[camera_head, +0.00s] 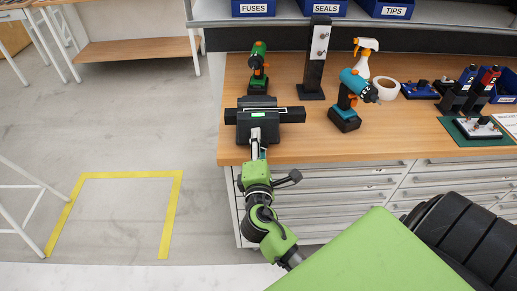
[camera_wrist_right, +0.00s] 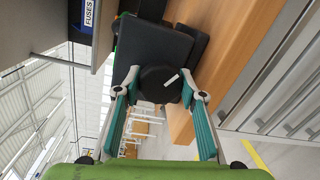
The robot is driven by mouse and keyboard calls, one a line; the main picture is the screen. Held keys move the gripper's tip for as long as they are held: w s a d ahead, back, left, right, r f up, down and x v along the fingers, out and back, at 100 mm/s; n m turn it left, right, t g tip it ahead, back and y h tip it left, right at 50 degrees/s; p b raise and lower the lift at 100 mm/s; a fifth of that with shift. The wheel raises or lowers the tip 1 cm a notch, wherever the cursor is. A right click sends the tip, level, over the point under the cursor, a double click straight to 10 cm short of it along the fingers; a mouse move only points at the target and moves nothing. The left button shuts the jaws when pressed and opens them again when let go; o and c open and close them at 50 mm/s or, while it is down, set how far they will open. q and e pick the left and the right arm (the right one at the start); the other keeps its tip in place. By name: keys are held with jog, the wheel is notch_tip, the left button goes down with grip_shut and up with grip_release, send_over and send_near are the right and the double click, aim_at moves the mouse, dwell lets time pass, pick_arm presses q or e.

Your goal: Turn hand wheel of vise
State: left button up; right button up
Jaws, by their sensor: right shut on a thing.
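The black vise (camera_head: 245,128) sits at the front left corner of the wooden bench, with a small lit green strip on it. It also shows in the right wrist view (camera_wrist_right: 150,47) as a dark block. Its round black hand wheel (camera_wrist_right: 153,84) carries a white mark and faces my wrist camera. My right gripper (camera_wrist_right: 160,88) has its two teal fingers on either side of the wheel and is shut on it. In the head view my right gripper (camera_head: 257,143) reaches up to the vise's near side and hides the wheel. My left gripper is not in view.
On the bench (camera_head: 300,146), a green drill (camera_head: 258,66) stands behind the vise and a teal drill (camera_head: 348,98) to its right. A black post (camera_head: 315,62), spray bottle (camera_head: 364,60) and tape roll (camera_head: 386,89) stand farther back. Open floor lies left of the bench.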

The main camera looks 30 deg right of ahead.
jog(key=m+b, duration=0.2)
jog(key=m, duration=0.2)
jog(key=shift+m+y+b, duration=0.3)
jog(key=shift+m+b, duration=0.05)
jog(key=shift+m, duration=0.05)
dwell(0.4)
jog(key=o, duration=1.1)
